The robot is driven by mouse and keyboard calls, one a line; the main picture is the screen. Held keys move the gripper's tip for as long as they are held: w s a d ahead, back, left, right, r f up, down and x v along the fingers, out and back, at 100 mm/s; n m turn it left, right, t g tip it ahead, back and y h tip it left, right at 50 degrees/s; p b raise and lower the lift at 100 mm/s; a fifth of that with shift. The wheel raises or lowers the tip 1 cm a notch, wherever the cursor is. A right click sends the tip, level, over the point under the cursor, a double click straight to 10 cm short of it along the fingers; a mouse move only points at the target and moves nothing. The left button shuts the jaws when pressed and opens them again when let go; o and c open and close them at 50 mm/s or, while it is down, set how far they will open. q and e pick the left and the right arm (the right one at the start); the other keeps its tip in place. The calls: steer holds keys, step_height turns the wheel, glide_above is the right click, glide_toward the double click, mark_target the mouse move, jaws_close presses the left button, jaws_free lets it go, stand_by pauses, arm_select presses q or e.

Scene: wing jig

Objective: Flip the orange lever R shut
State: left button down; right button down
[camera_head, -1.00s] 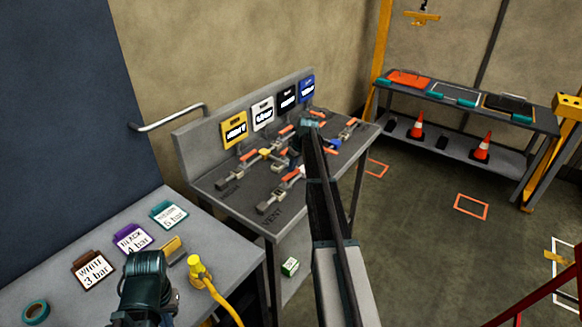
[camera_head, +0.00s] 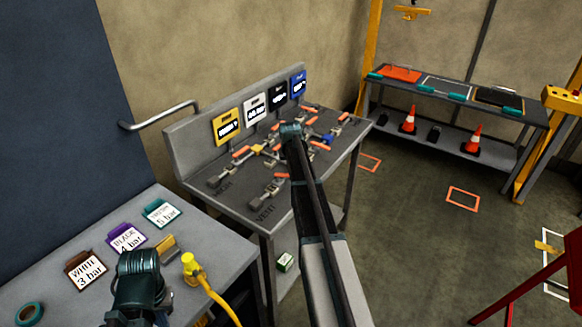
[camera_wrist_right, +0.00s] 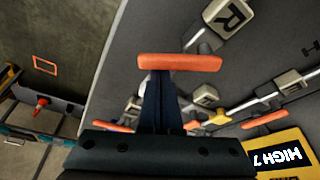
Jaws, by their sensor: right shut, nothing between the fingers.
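In the right wrist view, an orange lever handle (camera_wrist_right: 180,62) lies crosswise just beyond my right gripper (camera_wrist_right: 160,78). A metal stem runs from the handle up toward the block marked R (camera_wrist_right: 232,14). The gripper is shut and empty, with its tips at or very near the handle; contact cannot be told. In the head view my right arm reaches over the grey jig bench (camera_head: 230,196) and hides its gripper and part of the levers. My left arm shows at the lower left, its fingertips out of sight.
More orange levers (camera_wrist_right: 265,119) and pale blocks (camera_wrist_right: 205,95) sit close by. A yellow tag (camera_wrist_right: 285,158) stands at the lower right of the wrist view. Label cards (camera_head: 86,270) and a yellow plug (camera_head: 190,264) lie on the near table. The floor to the right is mostly open.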

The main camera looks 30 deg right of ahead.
steer(key=s+m, duration=0.1)
steer(key=m, duration=0.1)
steer(key=s+a+m+g+h, duration=0.1)
steer(key=m, duration=0.1)
steer(key=shift+a+m, duration=0.2)
steer(key=shift+m, duration=0.1)
steer(key=shift+s+a, duration=0.15)
steer(key=shift+a, duration=0.1)
stand_by(0.6)
